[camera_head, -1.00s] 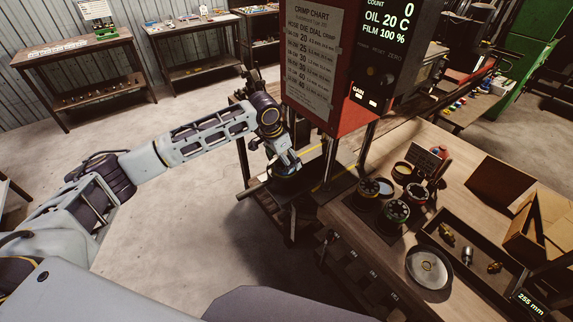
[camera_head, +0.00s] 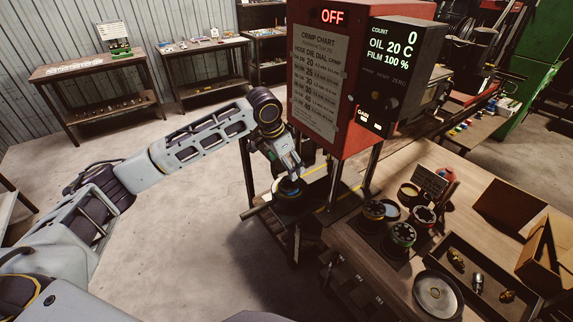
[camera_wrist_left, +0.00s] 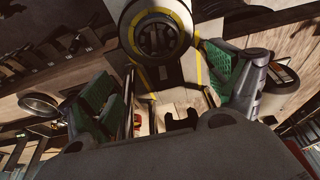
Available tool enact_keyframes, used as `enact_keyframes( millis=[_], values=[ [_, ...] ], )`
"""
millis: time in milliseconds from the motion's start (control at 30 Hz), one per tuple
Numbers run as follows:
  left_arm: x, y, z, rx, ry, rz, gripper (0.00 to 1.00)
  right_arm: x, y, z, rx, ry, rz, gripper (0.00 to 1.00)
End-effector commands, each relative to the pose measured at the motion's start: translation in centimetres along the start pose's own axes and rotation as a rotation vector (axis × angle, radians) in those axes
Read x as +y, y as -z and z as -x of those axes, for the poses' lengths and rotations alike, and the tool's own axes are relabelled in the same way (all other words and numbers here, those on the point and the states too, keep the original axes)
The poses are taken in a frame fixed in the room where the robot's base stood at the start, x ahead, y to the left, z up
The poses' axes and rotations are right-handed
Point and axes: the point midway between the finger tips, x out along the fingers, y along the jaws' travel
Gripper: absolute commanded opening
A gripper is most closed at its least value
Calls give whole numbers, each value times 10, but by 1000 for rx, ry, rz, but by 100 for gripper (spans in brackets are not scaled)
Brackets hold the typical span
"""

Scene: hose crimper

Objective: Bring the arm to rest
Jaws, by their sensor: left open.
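My left arm reaches in from the left to the red crimper (camera_head: 362,90). My left gripper (camera_head: 287,178) points down beside the press posts, just above or at a dark round part (camera_head: 292,198) with a coloured ring on the crimper's bed. Whether they touch is hard to tell. In the left wrist view, the gripper's green-padded fingers (camera_wrist_left: 160,92) stand wide apart with nothing held between them. My right gripper is not in view.
The crimper's sign (camera_head: 333,17) reads OFF. Clear floor (camera_head: 190,240) lies left of it.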

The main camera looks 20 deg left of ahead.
Motion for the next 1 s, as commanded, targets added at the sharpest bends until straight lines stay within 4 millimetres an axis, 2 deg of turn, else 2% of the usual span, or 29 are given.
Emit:
enact_keyframes(
  millis=[533,667,1000],
  values=[
    [6,-1,-5,2,-3,-8,90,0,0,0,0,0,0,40],
    [17,-3,-15,4,-10,-23,90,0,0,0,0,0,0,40],
    [64,-13,-49,32,-35,-72,90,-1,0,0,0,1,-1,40]
  ],
)
